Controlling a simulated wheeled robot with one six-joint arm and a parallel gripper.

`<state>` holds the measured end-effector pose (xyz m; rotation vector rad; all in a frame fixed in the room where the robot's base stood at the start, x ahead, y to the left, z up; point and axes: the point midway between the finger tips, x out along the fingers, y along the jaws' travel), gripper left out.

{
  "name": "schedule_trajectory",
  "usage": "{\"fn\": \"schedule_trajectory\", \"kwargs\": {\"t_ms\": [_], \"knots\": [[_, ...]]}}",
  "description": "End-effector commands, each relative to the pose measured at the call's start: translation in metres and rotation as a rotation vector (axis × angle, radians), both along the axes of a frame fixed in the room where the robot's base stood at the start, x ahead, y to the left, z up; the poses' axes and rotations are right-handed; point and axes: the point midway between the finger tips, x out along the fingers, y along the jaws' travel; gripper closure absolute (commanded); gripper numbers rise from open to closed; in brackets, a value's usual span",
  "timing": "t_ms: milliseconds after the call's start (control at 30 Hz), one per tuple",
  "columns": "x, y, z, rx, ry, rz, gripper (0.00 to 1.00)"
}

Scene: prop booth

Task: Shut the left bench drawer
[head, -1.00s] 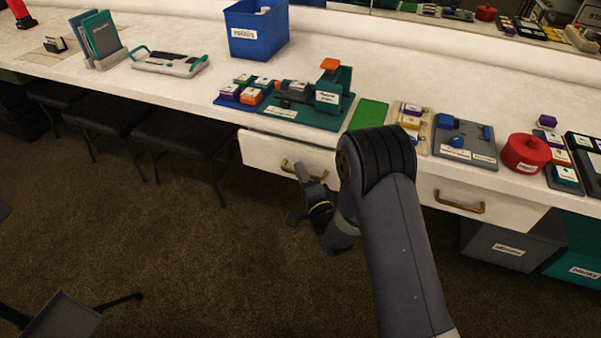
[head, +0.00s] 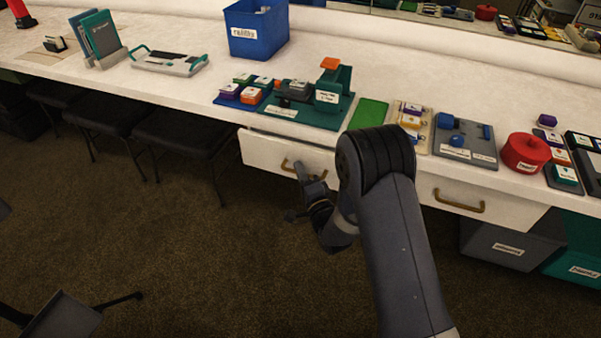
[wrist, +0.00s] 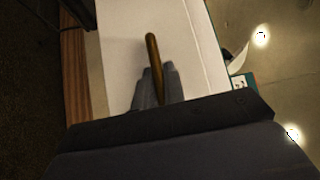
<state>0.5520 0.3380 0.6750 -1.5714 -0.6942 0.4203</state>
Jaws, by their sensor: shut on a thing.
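The left bench drawer (head: 262,150) has a white front and a brass handle (head: 287,165); it sits under the bench top, and a dark line shows along its upper edge. Whether it stands slightly out is hard to tell in the head view. My gripper (head: 297,167) is at this handle. In the wrist view my gripper (wrist: 160,82) has its two fingers on either side of the brass handle (wrist: 152,48), shut on it. The white drawer front (wrist: 122,50) fills the middle of that view. My arm hides the drawer's right end in the head view.
The right bench drawer (head: 500,208) has its own brass handle (head: 459,202). A green press-like device (head: 320,105), a blue bin (head: 256,30) and a red pot (head: 525,153) stand on the bench. Dark stools (head: 180,135) stand left of the drawer. Open carpet lies in front.

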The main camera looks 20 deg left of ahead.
Motion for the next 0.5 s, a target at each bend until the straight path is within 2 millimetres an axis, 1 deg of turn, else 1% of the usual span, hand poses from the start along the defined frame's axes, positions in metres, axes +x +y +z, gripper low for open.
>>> {"fn": "schedule_trajectory", "kwargs": {"t_ms": [67, 300, 400, 500], "knots": [[0.004, -0.001, -0.002, 0.000, 0.001, -0.001, 1.00], [0.038, -0.003, -0.004, 0.002, -0.002, -0.002, 1.00], [0.044, -0.004, -0.002, 0.000, 0.001, -0.001, 1.00], [0.046, -0.004, -0.001, 0.000, 0.002, -0.001, 1.00]]}}
